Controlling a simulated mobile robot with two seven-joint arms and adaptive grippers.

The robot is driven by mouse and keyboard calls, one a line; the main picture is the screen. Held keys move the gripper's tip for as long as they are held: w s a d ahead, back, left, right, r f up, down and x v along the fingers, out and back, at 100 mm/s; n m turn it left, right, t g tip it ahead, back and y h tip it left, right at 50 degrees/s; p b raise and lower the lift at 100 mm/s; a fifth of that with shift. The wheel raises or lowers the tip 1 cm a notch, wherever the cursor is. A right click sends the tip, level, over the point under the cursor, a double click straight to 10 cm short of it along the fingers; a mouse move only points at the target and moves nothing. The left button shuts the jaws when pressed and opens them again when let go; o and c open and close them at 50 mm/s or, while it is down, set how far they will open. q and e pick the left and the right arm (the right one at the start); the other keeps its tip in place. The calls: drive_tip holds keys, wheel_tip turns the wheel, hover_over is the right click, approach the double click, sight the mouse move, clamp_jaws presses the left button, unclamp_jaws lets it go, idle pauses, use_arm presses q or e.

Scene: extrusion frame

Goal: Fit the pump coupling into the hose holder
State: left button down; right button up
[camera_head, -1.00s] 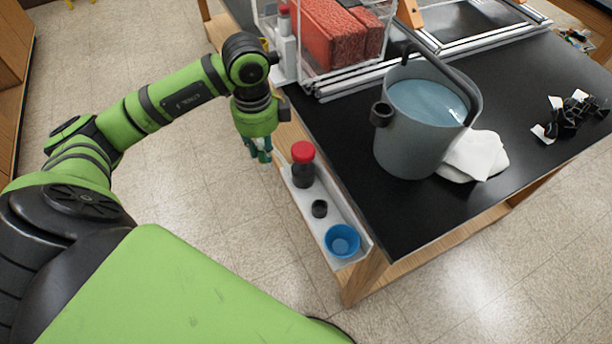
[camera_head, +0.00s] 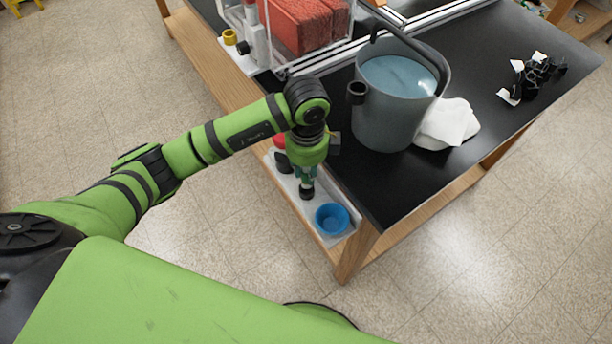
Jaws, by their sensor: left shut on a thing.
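My left gripper (camera_head: 306,180) points down over the white tray on the bench's near-left side. Its fingers are shut on a small black ring-shaped part (camera_head: 306,191), which looks like the pump coupling; whether it still touches the tray I cannot tell. A black cylindrical socket (camera_head: 356,92) on the left of the grey bucket's rim may be the hose holder; it is to the right of and above the gripper in the picture. A red-capped dark jar (camera_head: 282,160) is partly hidden behind the gripper. My right gripper is not in view.
The white tray (camera_head: 343,238) also holds a blue cup (camera_head: 332,219). The grey bucket (camera_head: 386,128) of water stands on the black bench, with a white cloth (camera_head: 447,122) beside it. Black clips (camera_head: 537,74) lie at right. A clear case with red blocks (camera_head: 301,25) stands behind.

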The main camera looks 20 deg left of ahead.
sight(307, 179)
use_arm(q)
wheel_tip(307, 179, down, 3)
drive_tip(key=shift+f+p, duration=0.2)
drive_tip(key=shift+p, duration=0.15)
drive_tip(key=shift+f, duration=0.25)
drive_tip(key=shift+f, duration=0.2)
drive_tip(key=c, duration=1.1)
unclamp_jaws()
drive_tip(key=shift+o, duration=0.2)
drive_tip(key=shift+r, duration=0.15)
